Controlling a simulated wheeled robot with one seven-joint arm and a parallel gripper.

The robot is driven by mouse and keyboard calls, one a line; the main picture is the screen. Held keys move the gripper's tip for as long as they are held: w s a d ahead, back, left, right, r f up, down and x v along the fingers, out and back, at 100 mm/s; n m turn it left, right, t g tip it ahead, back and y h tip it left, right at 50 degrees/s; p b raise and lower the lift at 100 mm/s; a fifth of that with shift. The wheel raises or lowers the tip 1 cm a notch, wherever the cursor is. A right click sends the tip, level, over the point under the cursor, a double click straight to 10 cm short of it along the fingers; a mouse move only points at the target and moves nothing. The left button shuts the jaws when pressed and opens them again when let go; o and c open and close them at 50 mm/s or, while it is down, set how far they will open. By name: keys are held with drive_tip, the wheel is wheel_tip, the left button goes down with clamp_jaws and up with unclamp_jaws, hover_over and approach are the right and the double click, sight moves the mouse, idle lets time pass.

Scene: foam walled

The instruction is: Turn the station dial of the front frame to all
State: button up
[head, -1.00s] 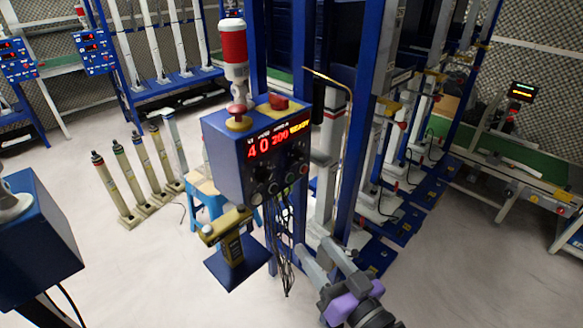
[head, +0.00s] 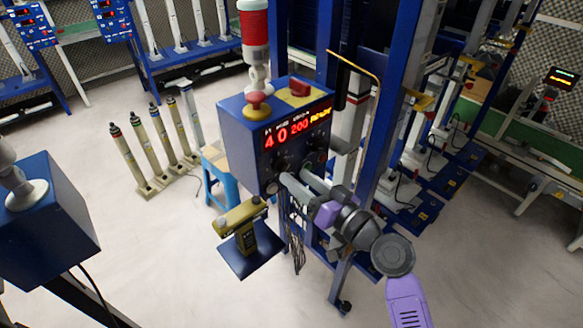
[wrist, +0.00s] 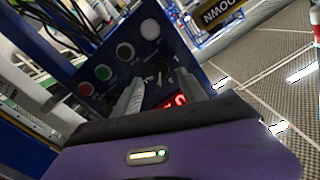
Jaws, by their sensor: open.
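The front frame's blue control box (head: 245,140) stands at the middle of the head view, with a lit red and yellow display (head: 298,128) on its face. Dark dials sit below the display, partly hidden by my gripper; their labels are too small to read. My gripper (head: 295,177) is open, its two grey fingers reaching up to the lower face of the box. In the wrist view a black dial (wrist: 160,70) shows ahead, between the lines of the spread fingers (wrist: 157,82). I cannot tell whether the fingers touch it or what setting it points to.
Red, green and white buttons (wrist: 150,29) line the panel near the dial. Blue frame posts (head: 393,120) stand right.

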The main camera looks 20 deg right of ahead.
sight(286, 169)
drive_tip(key=shift+p+x, duration=0.35)
drive_tip(key=shift+x, duration=1.45)
clamp_jaws()
